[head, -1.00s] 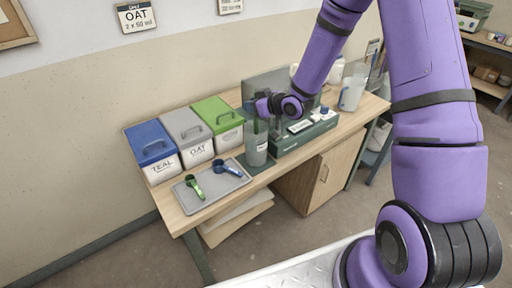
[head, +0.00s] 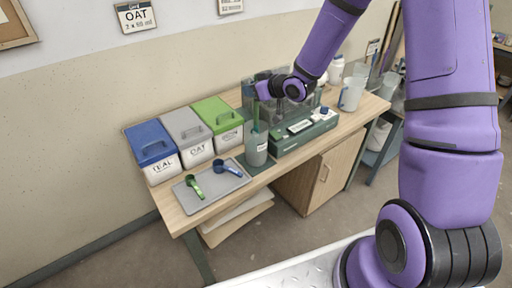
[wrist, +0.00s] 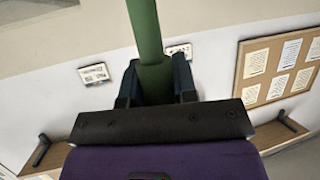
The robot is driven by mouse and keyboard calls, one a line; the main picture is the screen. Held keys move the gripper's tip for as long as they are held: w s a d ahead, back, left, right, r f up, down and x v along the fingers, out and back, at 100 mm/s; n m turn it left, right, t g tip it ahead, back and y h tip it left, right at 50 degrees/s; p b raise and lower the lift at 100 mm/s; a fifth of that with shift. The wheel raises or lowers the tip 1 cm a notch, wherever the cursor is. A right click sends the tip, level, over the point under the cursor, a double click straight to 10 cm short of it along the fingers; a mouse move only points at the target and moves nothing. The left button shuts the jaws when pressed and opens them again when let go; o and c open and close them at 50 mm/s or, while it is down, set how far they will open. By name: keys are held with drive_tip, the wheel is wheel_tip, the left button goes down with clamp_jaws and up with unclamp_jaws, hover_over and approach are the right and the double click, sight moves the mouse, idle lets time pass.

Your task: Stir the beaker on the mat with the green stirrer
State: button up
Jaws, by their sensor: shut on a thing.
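The beaker (head: 256,154), grey-green with a pale label, stands upright on the dark mat (head: 259,170) at the front of the bench. My gripper (head: 259,91) is above it in the head view, shut on the green stirrer (head: 256,117). The stirrer hangs roughly upright, and its lower end runs to the beaker's mouth. I cannot tell how deep it reaches. In the wrist view the stirrer (wrist: 146,32) passes between the two dark fingers of my gripper (wrist: 157,82).
Right of the beaker is a green boxy device (head: 304,133). Left are blue (head: 153,152), grey (head: 188,137) and green-lidded (head: 217,123) bins. A grey tray (head: 232,184) holds a green scoop (head: 195,187) and a blue scoop (head: 228,168). A clear jug (head: 351,94) stands at the right.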

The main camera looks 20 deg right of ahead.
wheel_tip(320, 180, up, 9)
idle(1.3)
drive_tip(key=shift+r, duration=0.15)
idle(0.9)
drive_tip(key=shift+r, duration=1.95)
